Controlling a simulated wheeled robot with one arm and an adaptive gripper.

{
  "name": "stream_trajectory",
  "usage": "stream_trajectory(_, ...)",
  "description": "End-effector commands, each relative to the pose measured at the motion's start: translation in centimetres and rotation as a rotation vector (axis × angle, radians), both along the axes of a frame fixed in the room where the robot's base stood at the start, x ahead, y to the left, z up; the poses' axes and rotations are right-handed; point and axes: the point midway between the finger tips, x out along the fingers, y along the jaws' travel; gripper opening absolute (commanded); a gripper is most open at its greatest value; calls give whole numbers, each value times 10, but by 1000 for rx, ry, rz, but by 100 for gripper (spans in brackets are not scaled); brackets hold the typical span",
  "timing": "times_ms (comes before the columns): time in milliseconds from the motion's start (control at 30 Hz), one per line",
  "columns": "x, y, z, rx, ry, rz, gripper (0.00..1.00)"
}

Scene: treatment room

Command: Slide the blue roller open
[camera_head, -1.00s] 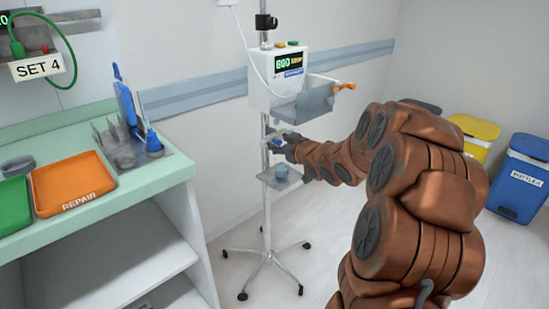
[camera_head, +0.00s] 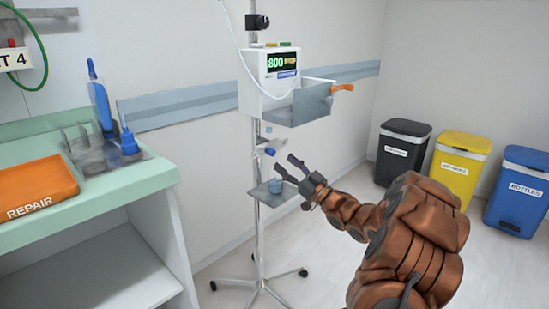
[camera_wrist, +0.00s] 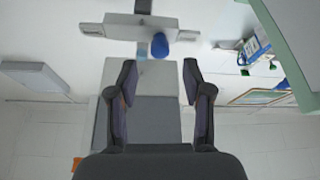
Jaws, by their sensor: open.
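The blue roller (camera_head: 270,151) is a small dark-blue piece on a pale clamp (camera_head: 275,146) that sticks out from the pole, below the pump box. It also shows as a rounded blue piece in the wrist view (camera_wrist: 159,46), against a pale bracket (camera_wrist: 110,28). My gripper (camera_head: 284,164) is open and empty, just right of and below the clamp and apart from it. In the wrist view my two fingers (camera_wrist: 159,68) stand apart, with the roller beyond the gap between their tips. How far the roller has slid cannot be told.
The pump box (camera_head: 266,80) has a grey tray (camera_head: 305,104) with an orange handle. A small shelf (camera_head: 268,196) with a blue cup (camera_head: 276,186) is below the clamp. The counter (camera_head: 130,176) is at left; bins (camera_head: 402,150) stand at right.

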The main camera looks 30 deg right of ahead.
Motion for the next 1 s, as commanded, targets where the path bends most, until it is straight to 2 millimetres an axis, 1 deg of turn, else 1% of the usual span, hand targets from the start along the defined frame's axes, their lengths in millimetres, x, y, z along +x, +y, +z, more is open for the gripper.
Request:
stream_trajectory(67,9,5,3,-3,-2,3,50)
stream_trajectory(200,24,7,8,-1,1,-1,50)
stream_trajectory(433,42,12,17,-1,1,-1,50)
stream_trajectory(633,49,13,20,-1,2,-5,50)
stream_trajectory(900,50,13,21,0,2,-5,50)
stream_trajectory(933,50,13,21,0,3,-6,49)
stream_trajectory(1000,50,13,21,0,2,-5,41)
